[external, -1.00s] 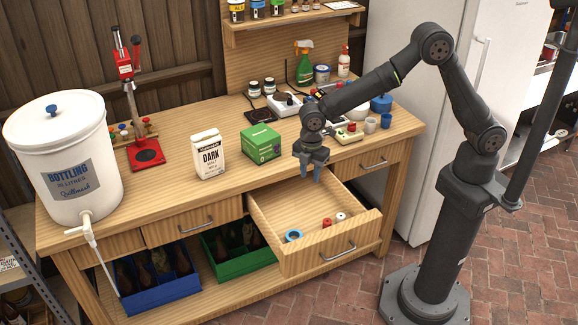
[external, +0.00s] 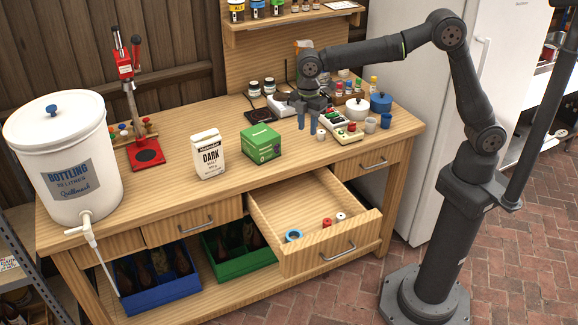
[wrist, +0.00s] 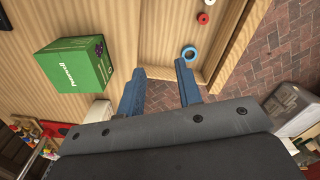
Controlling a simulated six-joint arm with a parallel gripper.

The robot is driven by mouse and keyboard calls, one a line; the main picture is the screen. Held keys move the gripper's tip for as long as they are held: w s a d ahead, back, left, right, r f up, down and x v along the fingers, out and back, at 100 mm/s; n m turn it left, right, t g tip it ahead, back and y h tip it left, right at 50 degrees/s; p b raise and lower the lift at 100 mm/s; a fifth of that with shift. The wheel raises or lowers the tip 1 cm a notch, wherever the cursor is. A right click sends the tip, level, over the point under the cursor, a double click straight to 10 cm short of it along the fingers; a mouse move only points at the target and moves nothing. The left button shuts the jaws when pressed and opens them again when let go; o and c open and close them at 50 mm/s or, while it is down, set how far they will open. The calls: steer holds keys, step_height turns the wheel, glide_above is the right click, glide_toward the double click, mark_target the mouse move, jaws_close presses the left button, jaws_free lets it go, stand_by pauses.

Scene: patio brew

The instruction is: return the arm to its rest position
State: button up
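My gripper (external: 307,122) is over the back right part of the workbench (external: 225,118), pointing down, with its blue fingers apart and nothing between them. In the wrist view the gripper's two fingers (wrist: 162,88) are spread and empty. My arm reaches in from the right, raised above the bench. The open drawer (external: 263,232) lies below and in front of the gripper. It holds a blue ring (external: 293,236), a red piece (external: 327,222) and a white piece (external: 340,216).
A green box (external: 261,144) and a white DARK malt pack (external: 208,154) stand left of the gripper. A small pale cup (external: 320,135), a tray with coloured items (external: 341,128), a white pot (external: 357,109) and blue pot (external: 381,102) are close on the right. Open air lies above the drawer.

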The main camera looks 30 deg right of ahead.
steer(key=w+d+m, duration=0.2)
steer(key=w+d, duration=0.2)
steer(key=w, duration=0.4)
steer(key=shift+w, duration=0.4)
steer(key=shift+d, duration=0.1)
stand_by(0.9)
